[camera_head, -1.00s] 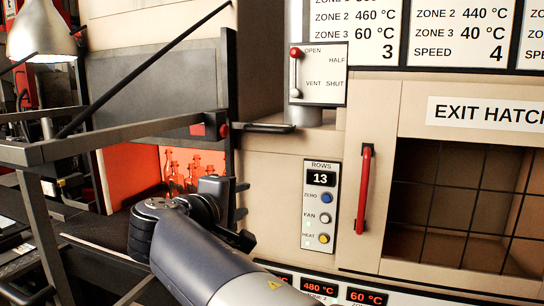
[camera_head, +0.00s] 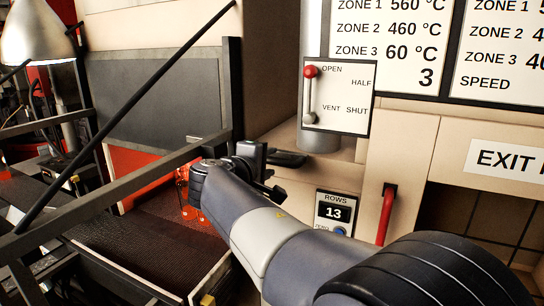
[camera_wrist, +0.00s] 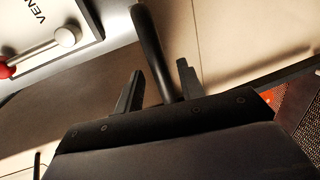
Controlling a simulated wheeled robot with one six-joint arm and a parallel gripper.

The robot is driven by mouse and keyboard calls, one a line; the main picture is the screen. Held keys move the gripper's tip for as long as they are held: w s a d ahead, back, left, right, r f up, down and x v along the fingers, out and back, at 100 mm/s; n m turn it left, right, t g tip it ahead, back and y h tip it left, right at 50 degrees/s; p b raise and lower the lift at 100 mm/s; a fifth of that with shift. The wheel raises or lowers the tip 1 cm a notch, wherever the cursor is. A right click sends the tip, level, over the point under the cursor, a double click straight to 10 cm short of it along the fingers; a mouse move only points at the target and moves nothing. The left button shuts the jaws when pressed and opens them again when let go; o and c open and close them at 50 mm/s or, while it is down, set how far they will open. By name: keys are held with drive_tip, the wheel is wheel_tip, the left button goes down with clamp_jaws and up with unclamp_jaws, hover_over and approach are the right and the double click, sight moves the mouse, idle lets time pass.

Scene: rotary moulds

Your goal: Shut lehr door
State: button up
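A grey panel (camera_head: 155,105), which looks like the lehr door, hangs above a glowing orange opening (camera_head: 140,190) with glass bottles (camera_head: 182,188) inside. The opening still shows under the panel, partly hidden by a frame bar and my arm. A black handle (camera_head: 287,158) sticks out just right of the dark frame. My gripper (camera_head: 270,172) is beside this handle. In the wrist view my gripper (camera_wrist: 160,68) is open, with a dark bar (camera_wrist: 150,45) between its fingers and gaps on both sides. The bar looks like the handle; its attachment to the panel is unclear.
A lever plate (camera_head: 340,97) marked OPEN, HALF, VENT and SHUT is above right of my gripper, its red knob (camera_head: 311,71) by OPEN. A red handle (camera_head: 386,215) and a rows display (camera_head: 334,212) are to the right. Metal bars (camera_head: 110,190) cross the left side.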

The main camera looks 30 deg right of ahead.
drive_tip(key=shift+x, duration=1.3)
drive_tip(key=shift+c, duration=0.4)
clamp_jaws()
